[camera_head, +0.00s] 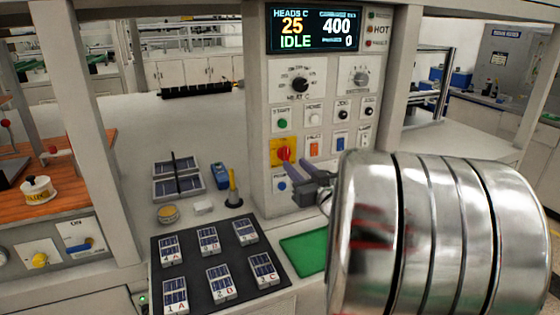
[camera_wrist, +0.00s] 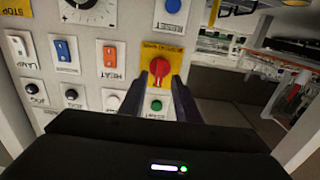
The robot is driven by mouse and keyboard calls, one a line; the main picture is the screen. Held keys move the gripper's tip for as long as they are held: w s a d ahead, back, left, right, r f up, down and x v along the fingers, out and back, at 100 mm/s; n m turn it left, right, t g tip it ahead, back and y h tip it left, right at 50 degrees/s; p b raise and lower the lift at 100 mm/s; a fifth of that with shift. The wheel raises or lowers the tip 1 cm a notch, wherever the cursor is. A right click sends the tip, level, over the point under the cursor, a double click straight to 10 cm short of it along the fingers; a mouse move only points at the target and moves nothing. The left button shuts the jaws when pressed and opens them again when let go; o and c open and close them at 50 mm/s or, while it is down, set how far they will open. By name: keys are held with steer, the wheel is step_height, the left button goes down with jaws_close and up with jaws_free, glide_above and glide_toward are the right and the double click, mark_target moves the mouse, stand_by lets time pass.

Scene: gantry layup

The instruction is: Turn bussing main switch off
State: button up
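A red rotary switch (camera_head: 284,153) on a yellow plate sits low on the left of the white control panel. It also shows in the wrist view (camera_wrist: 160,66), where the plate's lettering is upside down and too small to read surely. My gripper (camera_head: 303,178) is in front of the panel, just below and right of the switch in the head view. In the wrist view my two dark fingers (camera_wrist: 165,82) are apart with nothing between them, their tips close to the knob. I cannot tell whether they touch it.
The panel display (camera_head: 314,30) reads IDLE. Orange (camera_head: 314,146) and blue rocker switches and several buttons sit close around the red switch. Below is a black tray (camera_head: 190,262) of small cells, with a green mat (camera_head: 303,254) to its right. A post stands at left.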

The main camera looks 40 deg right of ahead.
mark_target(288, 157)
steer(key=x, duration=0.4)
steer(key=shift+w+d, duration=0.15)
steer(key=shift+w, duration=0.25)
steer(key=shift+c, duration=0.3)
jaws_close()
